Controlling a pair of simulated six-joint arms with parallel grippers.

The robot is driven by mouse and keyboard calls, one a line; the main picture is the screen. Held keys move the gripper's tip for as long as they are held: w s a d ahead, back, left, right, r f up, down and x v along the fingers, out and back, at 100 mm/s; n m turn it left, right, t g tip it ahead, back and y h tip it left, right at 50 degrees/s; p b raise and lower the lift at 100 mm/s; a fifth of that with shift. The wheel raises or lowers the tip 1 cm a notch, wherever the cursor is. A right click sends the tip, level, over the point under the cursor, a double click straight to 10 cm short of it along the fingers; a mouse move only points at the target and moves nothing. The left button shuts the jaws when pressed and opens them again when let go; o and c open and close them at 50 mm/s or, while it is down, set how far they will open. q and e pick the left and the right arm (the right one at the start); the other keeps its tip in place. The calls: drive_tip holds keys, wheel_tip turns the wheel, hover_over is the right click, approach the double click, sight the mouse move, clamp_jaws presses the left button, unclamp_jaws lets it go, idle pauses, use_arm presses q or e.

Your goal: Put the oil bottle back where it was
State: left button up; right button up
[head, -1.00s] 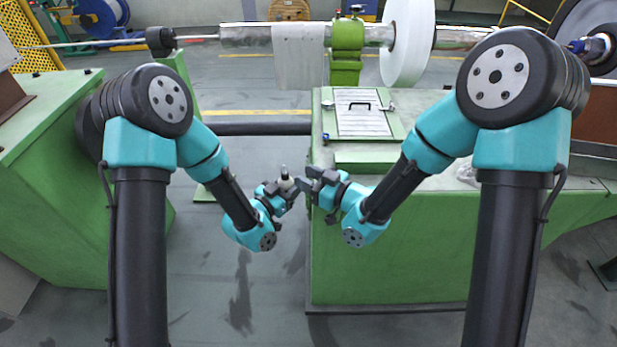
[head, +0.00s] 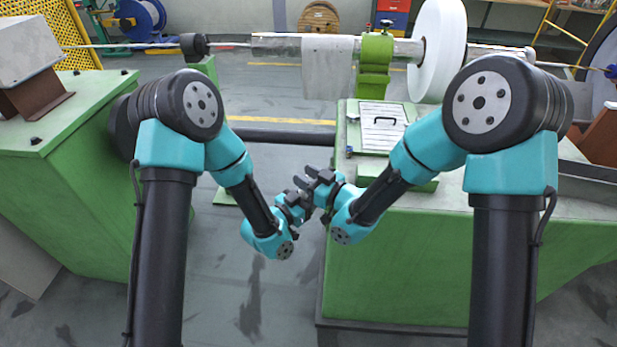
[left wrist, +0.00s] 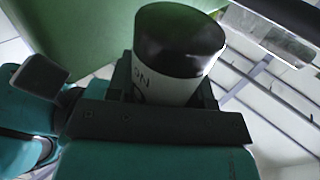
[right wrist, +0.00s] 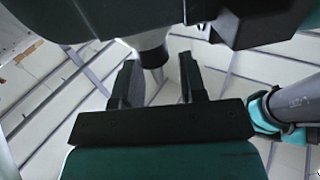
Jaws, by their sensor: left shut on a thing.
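The oil bottle (left wrist: 180,50), with a dark end and a white label with black letters, is in my left gripper (left wrist: 165,90), which is shut on it. In the head view my left gripper (head: 299,187) and right gripper (head: 314,177) are close together beside the green machine's left edge, and I cannot make out the bottle between them. In the right wrist view my right gripper (right wrist: 160,85) is open.
Another green bench (head: 70,190) is at the left. A shaft with a white disc (head: 440,50) crosses the back. Open floor lies between the benches.

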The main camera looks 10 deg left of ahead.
clamp_jaws()
use_arm(q)
drive_tip(key=o, duration=1.1)
drive_tip(key=shift+f, duration=0.1)
drive_tip(key=s+a+f+n+g+y, duration=0.25)
drive_tip(key=a+f, duration=0.25)
drive_tip(key=f, duration=0.3)
drive_tip(key=s+a+f+n+g+y, duration=0.2)
drive_tip(key=s+a+f+g, duration=0.15)
drive_tip(key=f, duration=0.45)
drive_tip(key=s+a+f+n+g+y, duration=0.1)
drive_tip(key=s+a+f+g, duration=0.1)
drive_tip(key=s, duration=0.3)
drive_tip(key=s+a+f+n+g+y, duration=0.1)
drive_tip(key=s+a+f+n+g, duration=0.1)
drive_tip(key=s, duration=0.3)
drive_tip(key=s+a+f+n+g+y, duration=0.1)
drive_tip(key=s+a+f+n+g, duration=0.1)
drive_tip(key=s+a+g, duration=0.1)
drive_tip(key=shift+s+a, duration=0.35)
drive_tip(key=shift+s, duration=0.3)
drive_tip(key=shift+s+a, duration=0.35)
drive_tip(key=shift+s, duration=0.3)
